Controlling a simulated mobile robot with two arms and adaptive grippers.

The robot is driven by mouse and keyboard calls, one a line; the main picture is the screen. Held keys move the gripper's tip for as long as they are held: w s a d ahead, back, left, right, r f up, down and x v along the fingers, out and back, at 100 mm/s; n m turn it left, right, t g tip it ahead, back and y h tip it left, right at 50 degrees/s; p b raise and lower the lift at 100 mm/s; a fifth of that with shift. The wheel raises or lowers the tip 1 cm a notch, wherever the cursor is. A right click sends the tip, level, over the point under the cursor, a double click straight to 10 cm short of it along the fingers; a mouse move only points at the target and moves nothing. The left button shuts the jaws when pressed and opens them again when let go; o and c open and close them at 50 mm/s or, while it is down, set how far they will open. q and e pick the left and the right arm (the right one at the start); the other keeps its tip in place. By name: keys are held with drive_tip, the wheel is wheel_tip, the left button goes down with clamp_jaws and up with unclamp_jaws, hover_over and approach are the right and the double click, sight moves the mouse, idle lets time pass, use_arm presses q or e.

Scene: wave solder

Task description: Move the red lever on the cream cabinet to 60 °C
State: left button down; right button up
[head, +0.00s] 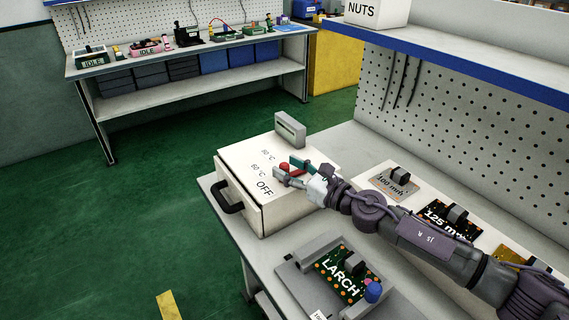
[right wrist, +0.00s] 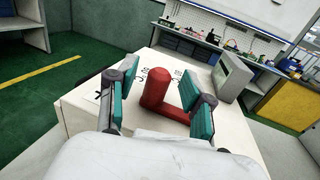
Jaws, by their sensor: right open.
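The cream cabinet (head: 238,160) stands on the workbench with a black handle on its front. Its top carries the labels OFF (head: 265,188), 60 °C (head: 262,168) and a higher °C mark. The red lever (head: 285,168) is mostly covered by my right gripper (head: 290,166) in the head view, so its exact setting is hard to tell. In the right wrist view the red lever (right wrist: 157,90) has an upright knob and a low arm running right. My right gripper (right wrist: 160,92) is open, its teal-padded fingers on either side of the knob with gaps. My left gripper is not in view.
A grey box-like part (head: 290,129) rises at the cabinet's back edge. A LARCH board (head: 345,275) sits in a grey fixture in front. Boards marked 100 mm (head: 393,182) and 125 mm (head: 452,222) lie right, under my right arm. A pegboard stands behind.

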drive_tip(key=shift+x, duration=0.9)
drive_tip(key=shift+c, duration=0.3)
drive_tip(key=shift+d, duration=0.1)
clamp_jaws()
